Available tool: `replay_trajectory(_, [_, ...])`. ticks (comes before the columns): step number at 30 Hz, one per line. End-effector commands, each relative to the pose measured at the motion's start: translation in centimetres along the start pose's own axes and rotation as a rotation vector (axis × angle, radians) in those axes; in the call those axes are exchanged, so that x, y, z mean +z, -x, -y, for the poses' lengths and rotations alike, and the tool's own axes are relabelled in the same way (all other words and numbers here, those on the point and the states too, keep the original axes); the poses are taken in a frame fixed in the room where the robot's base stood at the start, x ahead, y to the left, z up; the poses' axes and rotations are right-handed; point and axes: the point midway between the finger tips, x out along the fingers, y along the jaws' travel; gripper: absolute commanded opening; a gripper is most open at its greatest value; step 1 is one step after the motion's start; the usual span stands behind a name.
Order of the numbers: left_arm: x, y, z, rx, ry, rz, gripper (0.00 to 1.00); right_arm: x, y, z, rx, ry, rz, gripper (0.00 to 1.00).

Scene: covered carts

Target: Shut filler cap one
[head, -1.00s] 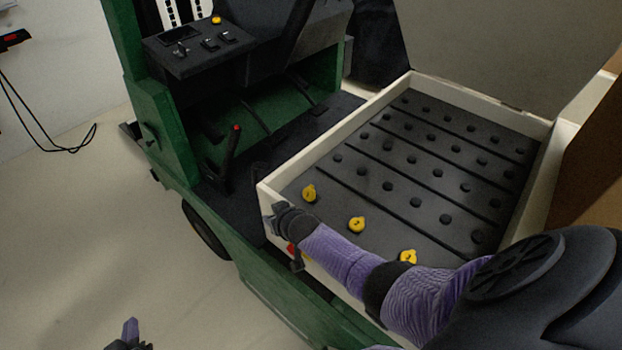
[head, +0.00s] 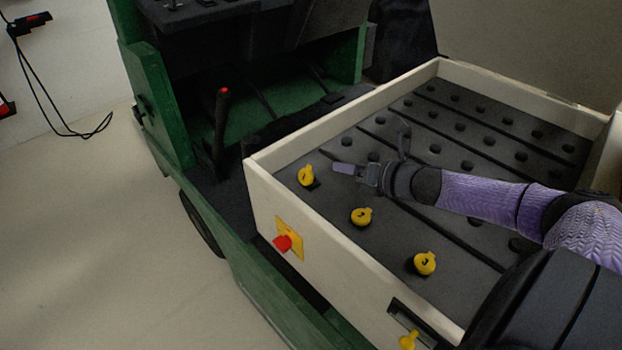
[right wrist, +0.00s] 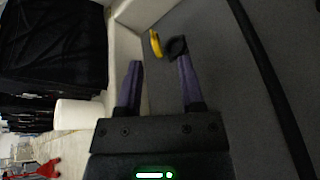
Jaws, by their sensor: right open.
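Filler cap one (head: 306,175) is the yellow cap at the far left corner of the battery top. In the right wrist view the yellow cap (right wrist: 155,43) stands on edge beside a dark round filler neck (right wrist: 178,48), so it looks open. My right gripper (head: 343,169) is just right of the cap, open and empty, its fingers pointing at it. In the right wrist view the neck is by the tip of the right-hand finger, and the cap lies beyond the gap between the fingers (right wrist: 160,80). My left gripper is out of view.
Yellow caps two (head: 361,217) and three (head: 424,263) sit nearer along the same edge. A pale raised wall (head: 290,150) rims the battery tray close to cap one. A red knob (head: 283,242) is on its outside. A red-tipped lever (head: 222,130) stands left of the tray.

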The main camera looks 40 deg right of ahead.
Motion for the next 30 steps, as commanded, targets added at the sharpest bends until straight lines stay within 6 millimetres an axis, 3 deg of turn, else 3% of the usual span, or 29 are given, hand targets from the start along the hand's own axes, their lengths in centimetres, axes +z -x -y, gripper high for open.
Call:
replay_trajectory(1, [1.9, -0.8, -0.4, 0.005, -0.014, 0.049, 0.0, -1.1, -0.1, 0.0, 0.023, 0.071, -0.026, 0.49])
replay_trajectory(3, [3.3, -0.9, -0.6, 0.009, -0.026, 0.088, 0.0, -1.4, 0.0, -0.5, 0.046, 0.139, -0.043, 0.49])
replay_trajectory(7, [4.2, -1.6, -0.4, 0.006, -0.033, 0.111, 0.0, -1.5, -0.8, -0.7, 0.058, 0.165, -0.046, 0.49])
replay_trajectory(11, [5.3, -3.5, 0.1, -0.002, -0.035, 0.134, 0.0, -1.7, -2.7, -0.5, 0.055, 0.165, -0.043, 0.49])
replay_trajectory(30, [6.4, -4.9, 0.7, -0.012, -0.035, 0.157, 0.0, -1.6, -9.4, -1.1, 0.05, 0.158, -0.042, 0.49])
